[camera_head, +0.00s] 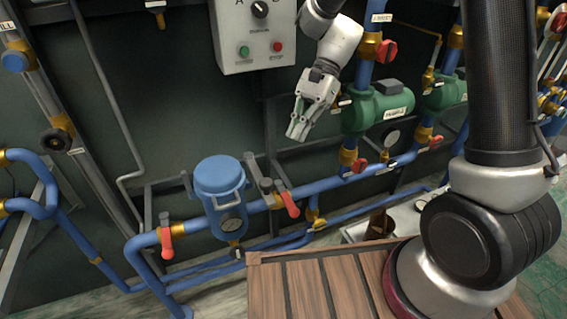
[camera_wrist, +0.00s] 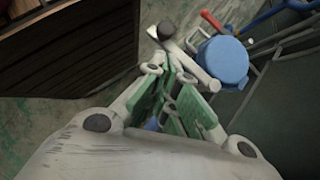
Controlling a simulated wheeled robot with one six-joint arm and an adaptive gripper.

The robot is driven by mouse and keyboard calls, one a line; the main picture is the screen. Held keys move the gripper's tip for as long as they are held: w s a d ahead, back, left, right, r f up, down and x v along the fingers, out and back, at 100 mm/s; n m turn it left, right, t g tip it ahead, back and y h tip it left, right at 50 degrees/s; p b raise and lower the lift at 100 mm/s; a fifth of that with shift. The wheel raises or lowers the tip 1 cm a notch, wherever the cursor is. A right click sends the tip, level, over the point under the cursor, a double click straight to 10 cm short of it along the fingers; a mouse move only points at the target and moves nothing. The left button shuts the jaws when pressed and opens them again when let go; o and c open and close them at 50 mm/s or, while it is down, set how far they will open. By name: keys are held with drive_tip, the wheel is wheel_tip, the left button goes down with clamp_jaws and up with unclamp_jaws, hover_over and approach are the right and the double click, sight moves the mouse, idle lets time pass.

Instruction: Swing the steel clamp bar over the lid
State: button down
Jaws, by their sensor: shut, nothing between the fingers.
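The blue lid (camera_head: 219,173) caps a blue pot with a round gauge on its front. It also shows in the wrist view (camera_wrist: 222,62). The steel clamp bar (camera_wrist: 187,60) lies beside the lid in the wrist view, with a dark-ended knob at its far end. In the head view the bar (camera_head: 256,172) appears just right of the pot, off the lid. My gripper (camera_head: 296,132) is shut and empty, up and to the right of the lid. In the wrist view my gripper (camera_wrist: 172,88) points toward the bar and hides part of the area below it.
Red-handled valves (camera_head: 290,204) sit on the blue pipe on both sides of the pot. A control box (camera_head: 252,50) hangs above, and a green pump (camera_head: 378,108) is to the right. A slatted wooden surface (camera_head: 305,285) is in front.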

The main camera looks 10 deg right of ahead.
drive_tip(key=x, duration=1)
drive_tip(key=shift+s, duration=0.1)
drive_tip(key=shift+s+a+m, duration=0.2)
drive_tip(key=shift+a+m, duration=0.15)
drive_tip(key=shift+m, duration=0.05)
